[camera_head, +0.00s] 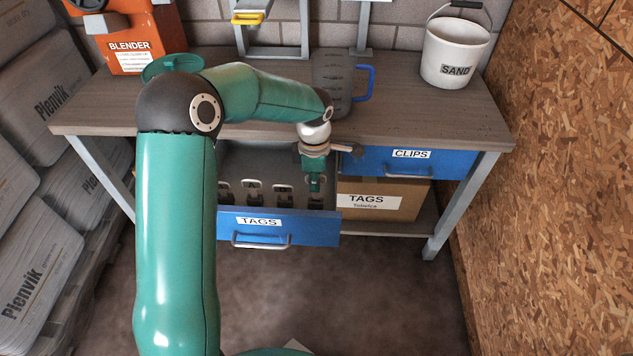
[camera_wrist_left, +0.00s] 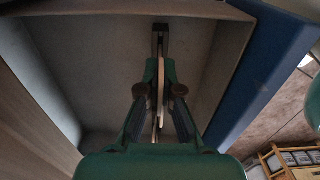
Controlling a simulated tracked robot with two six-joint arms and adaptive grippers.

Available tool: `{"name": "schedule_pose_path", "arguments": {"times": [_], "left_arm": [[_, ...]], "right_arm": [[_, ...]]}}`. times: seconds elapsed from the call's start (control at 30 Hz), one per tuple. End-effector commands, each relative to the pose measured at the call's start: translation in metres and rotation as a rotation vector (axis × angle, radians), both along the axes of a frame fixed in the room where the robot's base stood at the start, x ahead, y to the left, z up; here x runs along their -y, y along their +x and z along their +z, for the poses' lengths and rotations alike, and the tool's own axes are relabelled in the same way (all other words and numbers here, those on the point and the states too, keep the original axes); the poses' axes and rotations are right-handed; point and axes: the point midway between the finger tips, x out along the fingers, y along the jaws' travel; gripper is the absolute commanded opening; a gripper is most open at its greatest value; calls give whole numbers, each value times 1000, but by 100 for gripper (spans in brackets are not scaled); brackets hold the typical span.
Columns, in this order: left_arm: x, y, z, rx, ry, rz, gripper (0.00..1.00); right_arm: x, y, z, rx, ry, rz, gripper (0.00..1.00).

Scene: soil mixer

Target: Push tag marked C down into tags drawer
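The open tags drawer (camera_head: 280,225) has a blue front with a TAGS label and sticks out below the tabletop. Several small tags stand in a row inside it, one of them near the left end (camera_head: 252,187). My left gripper (camera_head: 315,186) points down into the drawer at the right end of the row. In the left wrist view my left gripper (camera_wrist_left: 160,85) has its fingers close together around a thin pale tag (camera_wrist_left: 161,92), seen edge-on above a dark holder (camera_wrist_left: 160,35). Its letter cannot be read. My right gripper is not in view.
The blue CLIPS drawer (camera_head: 408,162) is shut, to the right. A TAGS cardboard box (camera_head: 375,205) stands under it. On the tabletop (camera_head: 420,125) are a grey jug (camera_head: 333,85) with a blue handle, a SAND bucket (camera_head: 455,50) and an orange blender (camera_head: 130,45).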

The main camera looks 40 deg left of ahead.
Motion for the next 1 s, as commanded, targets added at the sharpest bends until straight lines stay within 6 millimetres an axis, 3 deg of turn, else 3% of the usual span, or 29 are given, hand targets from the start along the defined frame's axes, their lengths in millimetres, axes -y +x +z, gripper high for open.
{"name": "schedule_pose_path", "arguments": {"times": [1.0], "left_arm": [[0,0,-14,0,0,0,0]], "right_arm": [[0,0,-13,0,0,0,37]]}}
